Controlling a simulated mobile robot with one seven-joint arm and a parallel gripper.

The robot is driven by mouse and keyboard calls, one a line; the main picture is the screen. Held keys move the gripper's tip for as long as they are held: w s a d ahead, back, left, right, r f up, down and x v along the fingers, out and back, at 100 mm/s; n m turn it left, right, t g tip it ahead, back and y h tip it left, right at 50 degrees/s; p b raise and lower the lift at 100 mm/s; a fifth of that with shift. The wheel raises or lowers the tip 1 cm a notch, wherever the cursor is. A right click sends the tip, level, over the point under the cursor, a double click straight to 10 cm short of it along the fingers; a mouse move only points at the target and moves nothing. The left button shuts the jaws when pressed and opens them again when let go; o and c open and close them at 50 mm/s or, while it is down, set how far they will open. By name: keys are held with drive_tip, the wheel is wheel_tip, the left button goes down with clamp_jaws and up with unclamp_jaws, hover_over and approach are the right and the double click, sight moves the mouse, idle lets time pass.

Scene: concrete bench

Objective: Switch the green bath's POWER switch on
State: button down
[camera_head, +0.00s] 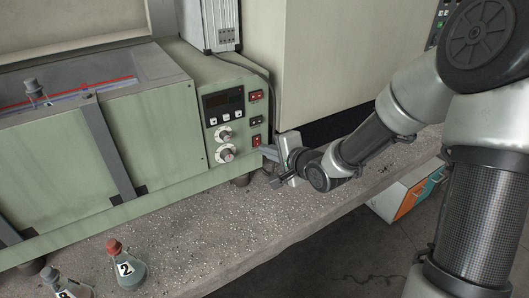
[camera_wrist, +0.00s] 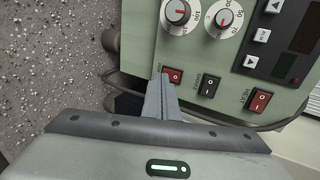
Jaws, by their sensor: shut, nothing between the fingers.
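The green bath (camera_head: 160,130) stands on the bench with its control panel at its right end. Its panel has three rocker switches in a column: a red top one (camera_head: 256,96), a black middle one (camera_head: 256,120) and a red bottom one (camera_head: 256,140). In the wrist view the top one (camera_wrist: 260,101) is labelled HEAT; the middle one's label (camera_wrist: 197,79) is too small to read surely.
Two dials (camera_head: 224,143) and a display (camera_head: 223,103) lie left of the switches. A cable (camera_wrist: 130,86) runs near my gripper. A red-stoppered flask marked 2 (camera_head: 125,268) and another flask (camera_head: 68,286) stand front left. A large pale cabinet (camera_head: 340,60) is behind.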

drive_tip(key=shift+w+a, duration=0.4)
drive_tip(key=shift+w, duration=0.25)
drive_tip(key=shift+w+a+f+b, duration=0.1)
drive_tip(key=shift+f+b, duration=0.5)
drive_tip(key=shift+b, duration=0.3)
drive_tip(key=shift+w+r+t+y, duration=0.1)
drive_tip(key=shift+r+t+y, duration=0.1)
drive_tip(key=shift+t+y, duration=0.4)
drive_tip(key=shift+a, duration=0.1)
